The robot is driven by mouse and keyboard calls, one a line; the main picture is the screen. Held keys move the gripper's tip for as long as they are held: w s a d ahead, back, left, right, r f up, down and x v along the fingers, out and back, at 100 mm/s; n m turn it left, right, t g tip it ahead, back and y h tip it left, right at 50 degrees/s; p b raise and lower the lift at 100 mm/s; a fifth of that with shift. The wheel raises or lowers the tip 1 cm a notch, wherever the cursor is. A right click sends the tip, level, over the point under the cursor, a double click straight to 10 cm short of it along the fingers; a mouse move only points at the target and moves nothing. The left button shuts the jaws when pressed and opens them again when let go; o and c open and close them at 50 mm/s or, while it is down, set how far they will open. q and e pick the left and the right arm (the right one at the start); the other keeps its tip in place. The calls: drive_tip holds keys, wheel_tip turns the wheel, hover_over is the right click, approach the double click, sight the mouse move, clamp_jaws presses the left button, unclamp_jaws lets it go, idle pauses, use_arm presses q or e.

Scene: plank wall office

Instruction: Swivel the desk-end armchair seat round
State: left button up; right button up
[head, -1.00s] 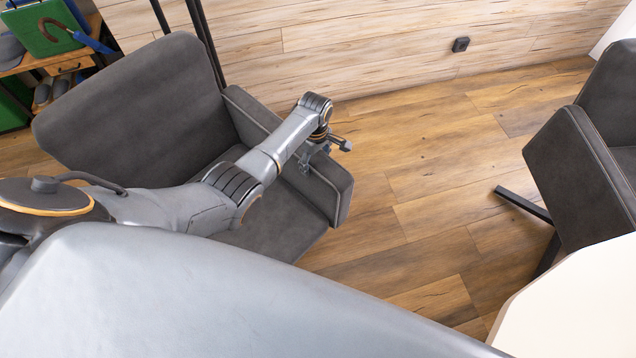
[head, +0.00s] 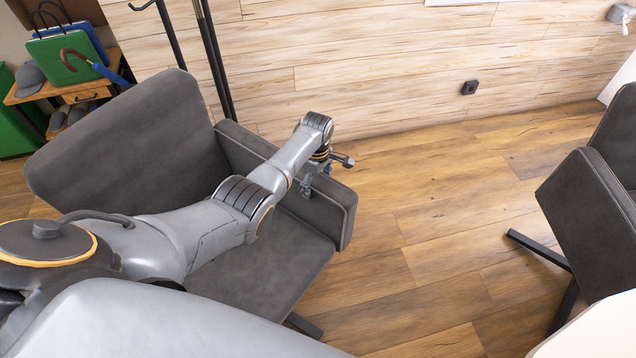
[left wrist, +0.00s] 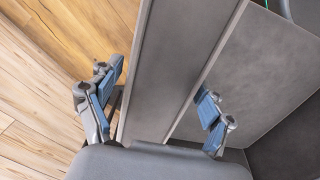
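A dark grey armchair (head: 265,272) stands at the left of the head view, with its backrest (head: 130,140) to the left and an armrest (head: 325,210) toward the wall. My left arm reaches across the seat, and my left gripper (head: 322,180) is at that armrest's front part. In the left wrist view, the fingers of my left gripper (left wrist: 158,108) are spread astride the armrest (left wrist: 175,65), one on each side. A gap shows between the left finger and the armrest; the other finger is close to the seam. My right gripper is not in view.
A second grey armchair (head: 585,215) stands at the right, beside a pale tabletop (head: 600,330). Wooden floor (head: 430,240) lies clear between the chairs. A plank wall (head: 380,80), black poles (head: 215,60) and a small shelf (head: 85,93) with bags are behind.

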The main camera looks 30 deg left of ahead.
use_arm(q)
drive_tip(key=shift+d, duration=0.1)
idle(0.3)
wheel_tip(320, 180, up, 12)
idle(0.5)
drive_tip(key=shift+f, duration=0.1)
idle(0.3)
